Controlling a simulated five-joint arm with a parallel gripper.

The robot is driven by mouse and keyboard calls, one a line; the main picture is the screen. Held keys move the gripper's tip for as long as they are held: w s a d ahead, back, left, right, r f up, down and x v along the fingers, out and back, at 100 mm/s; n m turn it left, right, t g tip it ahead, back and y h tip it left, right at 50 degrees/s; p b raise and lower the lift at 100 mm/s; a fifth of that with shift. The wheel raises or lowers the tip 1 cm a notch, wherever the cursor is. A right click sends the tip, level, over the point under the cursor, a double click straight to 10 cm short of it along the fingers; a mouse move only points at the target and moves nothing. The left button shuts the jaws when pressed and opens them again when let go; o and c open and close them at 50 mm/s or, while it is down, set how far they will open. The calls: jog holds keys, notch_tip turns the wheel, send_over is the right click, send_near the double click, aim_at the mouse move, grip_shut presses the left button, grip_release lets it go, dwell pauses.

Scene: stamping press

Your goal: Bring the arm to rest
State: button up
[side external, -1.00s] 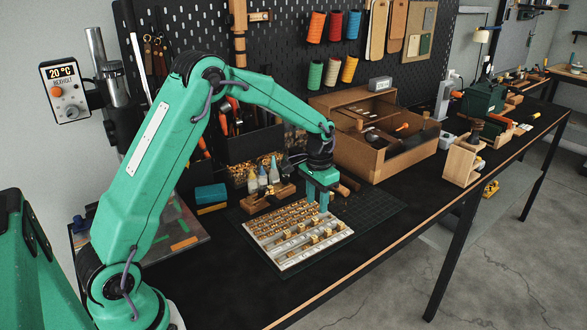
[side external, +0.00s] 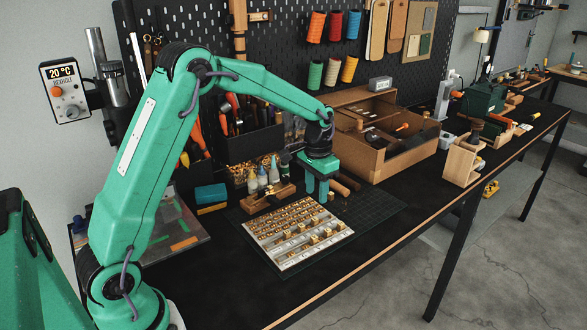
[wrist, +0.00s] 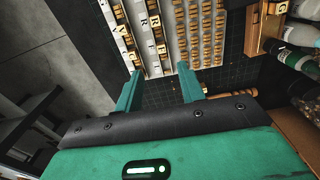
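My gripper (side external: 317,194) hangs above the dark cutting mat, near the back right corner of the pale letter tray (side external: 281,262). In the wrist view my gripper (wrist: 159,72) has its two green fingers apart, with nothing between them. The tray (wrist: 167,50) lies beyond the fingertips, holding rows of brass letter stamps (wrist: 203,30) and several larger letter pieces (wrist: 154,20). The fingers touch nothing that I can see.
A wooden rack with bottles (side external: 268,197) stands left of my gripper, and it also shows in the wrist view (wrist: 264,29). A brown open box (side external: 388,152) stands behind and to the right. Free room lies on the bare bench top (side external: 400,187) at right.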

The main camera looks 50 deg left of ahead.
jog(key=s+d+r+t, duration=0.2)
jog(key=s+d+r, duration=0.1)
jog(key=s+r, duration=0.55)
jog(key=s+d+r+t, duration=0.25)
jog(key=s+r, duration=0.35)
jog(key=s, duration=0.5)
jog(key=s+d, duration=0.1)
jog(key=s, duration=0.6)
jog(key=shift+s+d+f+t, duration=0.15)
jog(key=shift+s+f+t, duration=0.2)
jog(key=shift+s+t, duration=0.1)
jog(key=shift+o, duration=0.2)
